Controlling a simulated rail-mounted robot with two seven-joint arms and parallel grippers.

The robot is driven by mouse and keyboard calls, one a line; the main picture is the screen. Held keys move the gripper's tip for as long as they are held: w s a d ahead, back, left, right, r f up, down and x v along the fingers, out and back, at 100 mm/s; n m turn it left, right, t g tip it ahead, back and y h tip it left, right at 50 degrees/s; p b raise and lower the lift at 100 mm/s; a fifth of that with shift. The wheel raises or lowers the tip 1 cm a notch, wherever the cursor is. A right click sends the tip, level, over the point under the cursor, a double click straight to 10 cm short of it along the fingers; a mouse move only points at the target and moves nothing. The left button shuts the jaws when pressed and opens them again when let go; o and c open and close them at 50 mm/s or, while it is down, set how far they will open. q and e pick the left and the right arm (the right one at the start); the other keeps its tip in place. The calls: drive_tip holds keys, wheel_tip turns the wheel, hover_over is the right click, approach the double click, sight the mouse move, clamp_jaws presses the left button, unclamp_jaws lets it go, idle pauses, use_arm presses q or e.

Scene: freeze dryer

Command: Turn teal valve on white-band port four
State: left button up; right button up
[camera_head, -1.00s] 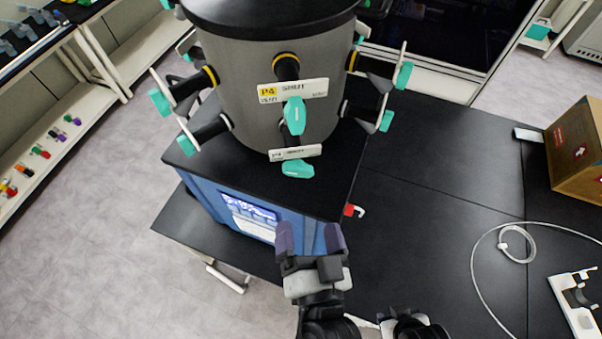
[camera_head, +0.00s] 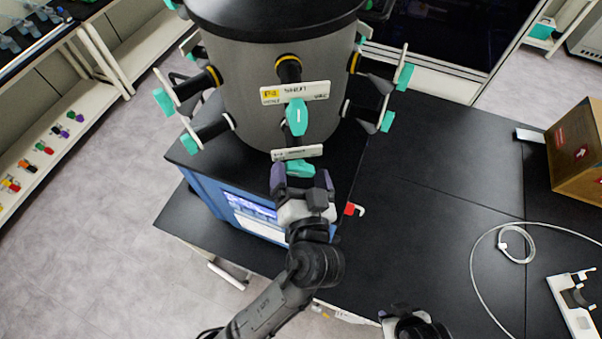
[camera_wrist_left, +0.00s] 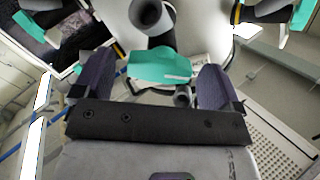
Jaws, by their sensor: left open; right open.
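The grey drum (camera_head: 270,85) has black ports with teal valves. At the front, an upper port has a yellow band, a label plate (camera_head: 295,93) and a teal valve (camera_head: 297,117). Below it, a lower port has a white label plate (camera_head: 297,152) and a teal valve (camera_head: 299,168); its band is hidden. My left gripper (camera_head: 301,181) is open just in front of the lower valve. In the left wrist view this valve (camera_wrist_left: 160,66) shows between the two purple fingers, with no clear grip on it. My right gripper (camera_head: 410,325) is at the bottom edge, partly cut off.
More teal valves (camera_head: 188,143) stick out at the drum's sides, with white or yellow bands. The drum stands on a blue base unit (camera_head: 215,200) with a screen. A red-handled tap (camera_head: 350,209) juts out at its right. The black bench (camera_head: 430,220) is mostly clear; a cardboard box (camera_head: 577,155) stands right.

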use_arm(q)
drive_tip(key=c, duration=0.9)
drive_tip(key=m, duration=0.5)
drive_tip(key=shift+m, duration=0.4)
drive_tip(key=m, duration=0.5)
drive_tip(key=shift+m, duration=0.6)
drive_tip(key=o, duration=0.9)
